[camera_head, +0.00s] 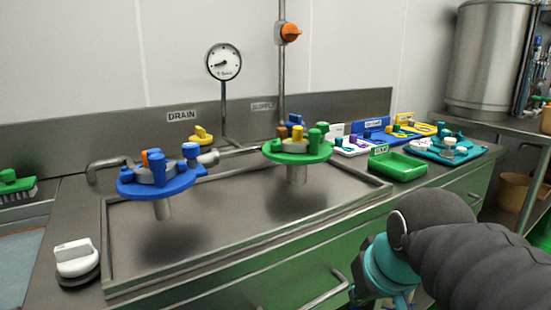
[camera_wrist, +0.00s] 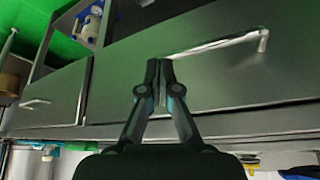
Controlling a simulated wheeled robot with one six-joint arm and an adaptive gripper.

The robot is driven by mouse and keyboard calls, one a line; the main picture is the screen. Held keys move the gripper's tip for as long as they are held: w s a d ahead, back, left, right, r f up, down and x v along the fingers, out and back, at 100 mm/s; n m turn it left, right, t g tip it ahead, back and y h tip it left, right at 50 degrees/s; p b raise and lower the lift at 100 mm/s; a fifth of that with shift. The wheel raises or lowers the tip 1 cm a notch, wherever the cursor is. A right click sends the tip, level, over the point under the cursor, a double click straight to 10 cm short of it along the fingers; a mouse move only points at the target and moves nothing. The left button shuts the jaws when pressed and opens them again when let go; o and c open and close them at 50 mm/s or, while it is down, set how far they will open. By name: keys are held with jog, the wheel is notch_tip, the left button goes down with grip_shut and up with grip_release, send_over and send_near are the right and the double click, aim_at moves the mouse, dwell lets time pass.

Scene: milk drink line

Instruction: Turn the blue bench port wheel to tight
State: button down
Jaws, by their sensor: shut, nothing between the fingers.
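The blue wheel (camera_head: 172,186) stands on a short post at the left of the steel bench, under the "DRAIN" label. It has a grey centre, blue knobs and an orange part on top. The green wheel (camera_head: 312,156) stands on its own post to the right. My gripper (camera_wrist: 160,68) is shut and empty in the wrist view, in front of a drawer front with a bar handle. In the head view my arm is at the lower right, in front of the bench and well apart from the blue wheel. The fingertips are not clear there.
A round gauge (camera_head: 224,62) and an orange-handled pipe valve (camera_head: 289,33) rise behind the wheels. A white knob (camera_head: 76,258) sits front left. A green tray (camera_head: 397,166) and coloured parts fill the right end. A drawer handle (camera_head: 322,290) juts from the bench front.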

jog(key=w+a+r+n+y, duration=0.25)
jog(key=w+a+r, duration=0.4)
jog(key=r, duration=0.45)
jog(key=n+g+y, duration=0.2)
jog(key=n+g, duration=0.1)
jog(key=n, duration=0.6)
send_near(191, 150)
jog(key=w, duration=0.3)
notch_tip(191, 150, down, 7)
jog(key=b, duration=0.3)
jog(key=shift+a, duration=0.25)
jog(key=shift+a+r, duration=0.1)
jog(key=shift+a, duration=0.1)
